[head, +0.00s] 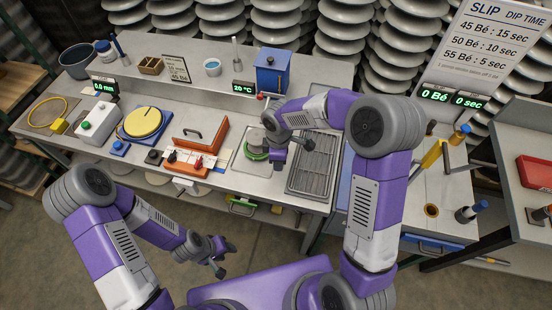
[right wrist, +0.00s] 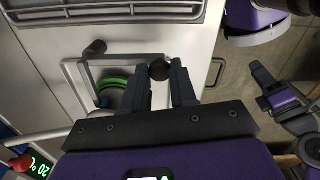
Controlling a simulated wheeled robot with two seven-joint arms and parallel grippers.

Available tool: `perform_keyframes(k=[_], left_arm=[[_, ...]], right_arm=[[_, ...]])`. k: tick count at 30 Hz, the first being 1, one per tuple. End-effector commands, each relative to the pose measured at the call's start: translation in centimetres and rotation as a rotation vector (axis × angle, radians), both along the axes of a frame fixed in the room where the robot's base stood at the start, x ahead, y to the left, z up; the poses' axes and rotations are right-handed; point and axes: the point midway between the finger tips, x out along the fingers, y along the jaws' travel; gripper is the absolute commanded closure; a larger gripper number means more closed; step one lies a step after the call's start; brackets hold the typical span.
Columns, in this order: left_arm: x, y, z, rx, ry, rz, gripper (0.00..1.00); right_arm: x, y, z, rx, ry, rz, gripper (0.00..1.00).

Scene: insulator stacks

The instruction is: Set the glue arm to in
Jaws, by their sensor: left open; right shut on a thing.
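My right gripper (head: 279,152) is over the small pale station beside the wire rack. In the right wrist view its two fingers (right wrist: 159,75) are closed on a round black knob (right wrist: 160,70). The knob sits at the edge of a light square frame, which I take for the glue arm (right wrist: 125,62). A green ring (right wrist: 113,84) shows inside the frame, partly hidden by a finger; it also shows in the head view (head: 256,154). My left gripper (head: 219,258) is open and empty, low in front of the bench.
A wire rack (head: 315,165) lies right of the station. An orange fixture (head: 200,140) stands left of it. A blue box (head: 272,72) and a red knob (head: 260,97) are behind. The floor in front is clear.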

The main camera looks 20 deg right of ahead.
Motion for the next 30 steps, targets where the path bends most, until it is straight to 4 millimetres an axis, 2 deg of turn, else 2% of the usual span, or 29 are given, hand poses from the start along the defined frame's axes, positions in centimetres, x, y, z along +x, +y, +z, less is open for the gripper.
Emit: perform_keyframes(k=[5,6,11,20,23,30], left_arm=[[0.0,0.0,0.0,0.0,0.0,0.0,0.57],[0.0,0.0,0.0,0.0,0.0,0.0,0.57],[0.0,0.0,0.0,0.0,0.0,0.0,0.57],[0.0,0.0,0.1,0.0,0.0,0.0,0.57],[0.0,0.0,0.3,0.0,0.0,0.0,0.57],[0.0,0.0,1.3,0.0,0.0,0.0,0.57]], right_arm=[[0.0,0.0,0.0,0.0,-0.001,0.0,1.0],[0.0,0.0,0.0,-0.001,0.0,0.0,0.72],[0.0,0.0,0.0,-0.001,0.0,-0.001,0.48],[0.0,0.0,0.2,-0.001,0.0,-0.002,0.48],[0.1,0.0,1.2,-0.001,-0.002,-0.003,0.48],[0.1,0.0,5.4,0.0,-0.003,-0.002,0.48]])
